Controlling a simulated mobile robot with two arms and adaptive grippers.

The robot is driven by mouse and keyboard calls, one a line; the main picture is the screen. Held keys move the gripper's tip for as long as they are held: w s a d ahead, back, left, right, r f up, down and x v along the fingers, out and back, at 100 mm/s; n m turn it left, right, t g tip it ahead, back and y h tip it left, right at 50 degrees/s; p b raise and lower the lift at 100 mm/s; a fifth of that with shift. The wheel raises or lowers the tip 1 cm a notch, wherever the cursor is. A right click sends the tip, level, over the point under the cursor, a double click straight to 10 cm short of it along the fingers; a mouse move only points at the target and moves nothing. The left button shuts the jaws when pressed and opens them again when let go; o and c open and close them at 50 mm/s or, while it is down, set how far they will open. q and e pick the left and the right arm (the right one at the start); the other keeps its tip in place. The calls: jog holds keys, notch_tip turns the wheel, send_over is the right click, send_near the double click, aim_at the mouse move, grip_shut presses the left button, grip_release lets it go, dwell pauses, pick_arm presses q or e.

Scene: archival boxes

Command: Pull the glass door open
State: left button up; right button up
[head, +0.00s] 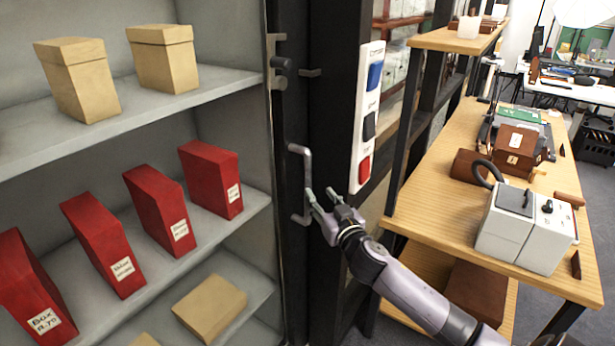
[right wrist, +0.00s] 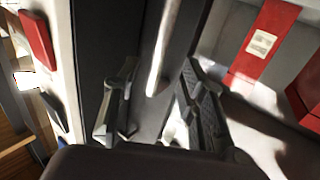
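The glass door's dark frame edge (head: 292,250) runs upright in the middle of the head view, and the shelves show to its left. The door looks closed. Its pale bar handle (head: 305,160) stands upright on this edge. My right gripper (head: 322,194) is open beside the lower half of the handle. In the right wrist view, the handle (right wrist: 163,48) appears between the spread fingers of the gripper (right wrist: 157,90), with gaps on both sides. I cannot tell how deep the bar sits between them. My left gripper is not in view.
Red boxes (head: 158,212) and tan boxes (head: 78,78) stand on the cabinet shelves. A white switch panel (head: 368,110) is close to the right of the handle. A wooden table (head: 440,215) with a white device (head: 525,228) stands on the right.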

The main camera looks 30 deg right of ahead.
aim_at(309, 181)
jog(key=w, duration=0.3)
jog(key=w+d+p, duration=0.1)
jog(key=w, duration=0.5)
jog(key=shift+w+d, duration=0.15)
jog(key=shift+d, duration=0.25)
grip_shut()
dwell(0.4)
